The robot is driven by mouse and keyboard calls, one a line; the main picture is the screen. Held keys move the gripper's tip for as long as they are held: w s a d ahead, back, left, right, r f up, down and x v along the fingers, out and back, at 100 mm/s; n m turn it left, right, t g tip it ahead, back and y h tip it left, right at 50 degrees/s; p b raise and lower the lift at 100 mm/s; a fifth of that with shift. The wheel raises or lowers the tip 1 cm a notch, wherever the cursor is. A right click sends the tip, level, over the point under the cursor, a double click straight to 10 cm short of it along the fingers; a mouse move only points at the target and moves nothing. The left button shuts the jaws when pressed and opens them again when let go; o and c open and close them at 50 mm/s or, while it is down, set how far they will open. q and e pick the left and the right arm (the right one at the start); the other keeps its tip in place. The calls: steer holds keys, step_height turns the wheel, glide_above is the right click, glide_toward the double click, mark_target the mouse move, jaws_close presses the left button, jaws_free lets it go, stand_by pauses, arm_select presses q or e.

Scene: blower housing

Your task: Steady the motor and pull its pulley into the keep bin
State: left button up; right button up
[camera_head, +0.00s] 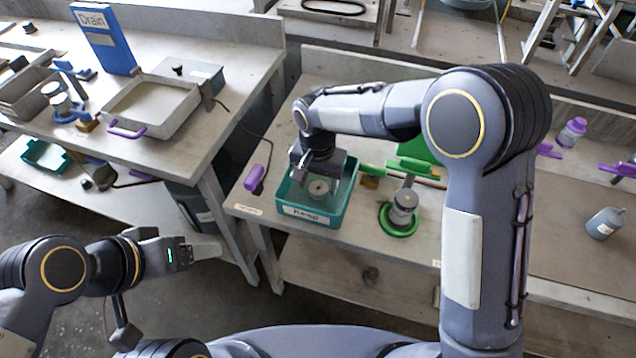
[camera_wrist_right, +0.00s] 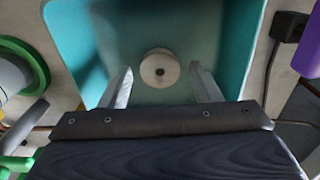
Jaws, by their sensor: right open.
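The teal keep bin (camera_head: 310,214) with a "Keep" label stands on the middle workbench. A pale round pulley with a centre hole (camera_head: 318,188) lies on the bin floor; it also shows in the right wrist view (camera_wrist_right: 160,68). My right gripper (camera_head: 318,172) reaches over the bin; in the right wrist view its fingers (camera_wrist_right: 162,88) are apart, one on each side below the pulley, with nothing between them. The motor (camera_head: 403,207) stands upright in a green ring base (camera_head: 398,226) to the right of the bin. My left gripper (camera_head: 205,250) is off the bench at lower left, its jaw gap unclear.
A left bench holds a grey tray (camera_head: 150,107), a blue "Drain" binder (camera_head: 103,38) and small parts. A purple-handled item (camera_head: 254,180) sits left of the bin. A green block (camera_head: 413,166) stands behind the motor.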

step_height(320, 180, up, 11)
stand_by(0.3)
